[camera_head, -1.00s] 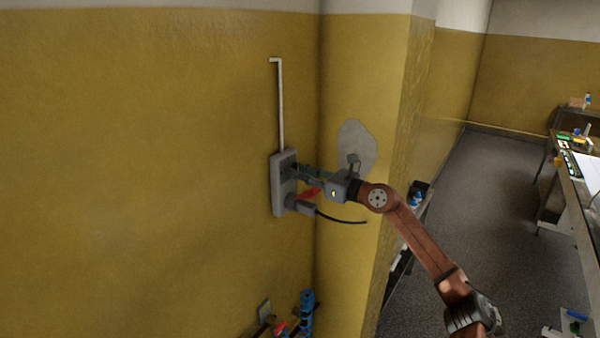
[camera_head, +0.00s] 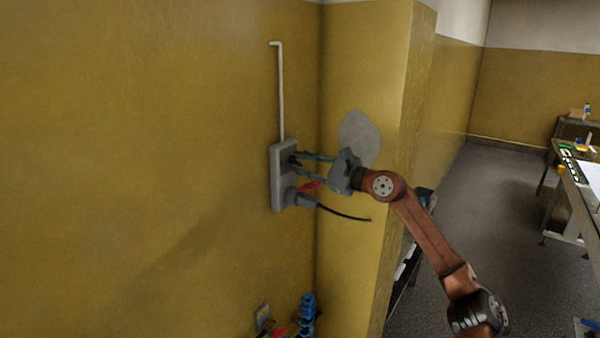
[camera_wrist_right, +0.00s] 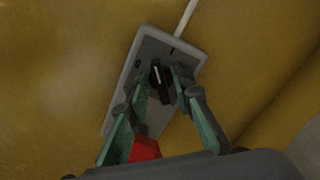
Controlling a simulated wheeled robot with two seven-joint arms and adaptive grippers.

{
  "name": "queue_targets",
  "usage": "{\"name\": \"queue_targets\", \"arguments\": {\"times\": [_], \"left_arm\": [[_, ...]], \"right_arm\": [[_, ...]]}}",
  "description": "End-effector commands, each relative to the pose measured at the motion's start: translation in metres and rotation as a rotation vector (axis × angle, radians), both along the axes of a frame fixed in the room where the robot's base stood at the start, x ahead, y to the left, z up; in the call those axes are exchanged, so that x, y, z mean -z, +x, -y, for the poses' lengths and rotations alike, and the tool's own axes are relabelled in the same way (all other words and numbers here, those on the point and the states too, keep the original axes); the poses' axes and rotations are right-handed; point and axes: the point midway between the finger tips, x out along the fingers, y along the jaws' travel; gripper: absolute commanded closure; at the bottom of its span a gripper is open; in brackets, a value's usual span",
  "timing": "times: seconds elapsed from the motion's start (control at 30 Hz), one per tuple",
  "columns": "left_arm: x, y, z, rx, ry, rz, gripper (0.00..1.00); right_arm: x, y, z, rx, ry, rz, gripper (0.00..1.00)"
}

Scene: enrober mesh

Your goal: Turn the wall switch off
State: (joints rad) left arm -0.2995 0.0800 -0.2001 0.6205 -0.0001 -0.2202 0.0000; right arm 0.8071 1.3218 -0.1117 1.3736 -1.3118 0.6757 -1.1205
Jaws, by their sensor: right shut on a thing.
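The wall switch (camera_head: 276,178) is a grey box on the yellow wall, left of the corner. In the right wrist view its plate (camera_wrist_right: 145,52) carries a black rotary knob (camera_wrist_right: 161,82) with a pale line. My right gripper (camera_head: 298,160) reaches the upper part of the box from the right. In the right wrist view its greenish fingers (camera_wrist_right: 160,84) lie on either side of the knob and are shut on it. A red part (camera_head: 309,186) shows below the fingers, partly hidden in the right wrist view. My left gripper is not in view.
A grey plug (camera_head: 302,200) with a black cable sticks out from the lower part of the box. A pale conduit (camera_head: 281,95) runs up the wall from it. The wall corner and a grey patch (camera_head: 360,138) are close on the right.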

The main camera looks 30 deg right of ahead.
Motion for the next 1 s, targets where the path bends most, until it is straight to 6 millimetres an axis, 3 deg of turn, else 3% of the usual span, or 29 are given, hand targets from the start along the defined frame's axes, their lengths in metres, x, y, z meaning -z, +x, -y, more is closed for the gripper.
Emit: {"name": "queue_targets", "arguments": {"times": [0.4, 1.0], "left_arm": [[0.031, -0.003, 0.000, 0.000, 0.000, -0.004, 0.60], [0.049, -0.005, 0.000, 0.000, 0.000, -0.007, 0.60]], "right_arm": [[0.002, -0.001, -0.001, 0.000, -0.365, 0.154, 1.00], [0.004, -0.001, -0.002, -0.002, -0.757, 0.313, 1.00]]}}
